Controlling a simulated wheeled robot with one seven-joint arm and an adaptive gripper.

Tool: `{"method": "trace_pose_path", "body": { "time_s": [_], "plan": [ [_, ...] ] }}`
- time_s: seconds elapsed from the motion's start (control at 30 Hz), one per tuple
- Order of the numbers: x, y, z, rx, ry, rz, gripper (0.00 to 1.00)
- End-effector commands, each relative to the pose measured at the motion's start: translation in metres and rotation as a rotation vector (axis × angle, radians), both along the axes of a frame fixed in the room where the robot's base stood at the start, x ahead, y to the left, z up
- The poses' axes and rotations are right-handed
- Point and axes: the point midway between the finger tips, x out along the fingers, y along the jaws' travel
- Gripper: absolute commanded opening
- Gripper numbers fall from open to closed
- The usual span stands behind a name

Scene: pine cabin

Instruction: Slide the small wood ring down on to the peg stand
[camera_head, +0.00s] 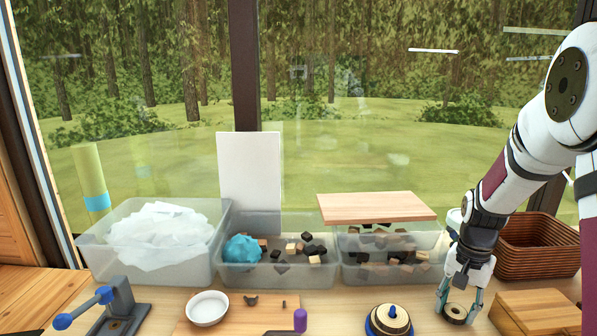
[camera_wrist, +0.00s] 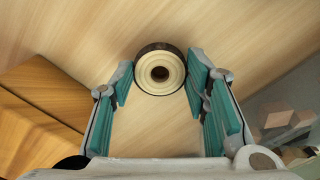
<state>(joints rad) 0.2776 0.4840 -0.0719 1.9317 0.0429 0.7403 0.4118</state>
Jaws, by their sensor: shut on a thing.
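The small wood ring (camera_head: 456,313) is pale on top with a dark outer edge and a dark centre hole. It also shows in the wrist view (camera_wrist: 160,73), flat, between the teal finger pads. My gripper (camera_head: 459,301) points down and is shut on the ring at the worktop's front right. Whether the ring touches the worktop is hard to tell. The peg stand (camera_head: 390,320) is left of my gripper, with a blue peg top standing above pale and dark round layers. The picture edge cuts off its lower part. I do not make it out in the wrist view.
A wooden box (camera_head: 540,312) stands close right of my gripper. Clear bins (camera_head: 395,243) of wood blocks stand behind, with a wicker basket (camera_head: 540,245) at the back right. A board with a white bowl (camera_head: 207,308) and a purple-handled tool (camera_head: 300,319) lies left of the stand.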

Motion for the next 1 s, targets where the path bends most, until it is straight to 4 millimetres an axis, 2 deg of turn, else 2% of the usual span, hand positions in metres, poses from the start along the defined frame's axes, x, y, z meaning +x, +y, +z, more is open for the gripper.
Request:
{"method": "trace_pose_path", "body": {
  "time_s": [0.7, 1.0],
  "plan": [
    [-0.001, 0.000, 0.054, -0.001, -0.002, 0.000, 0.09],
    [0.000, 0.000, 0.061, 0.000, -0.001, 0.000, 0.09]
  ]
}}
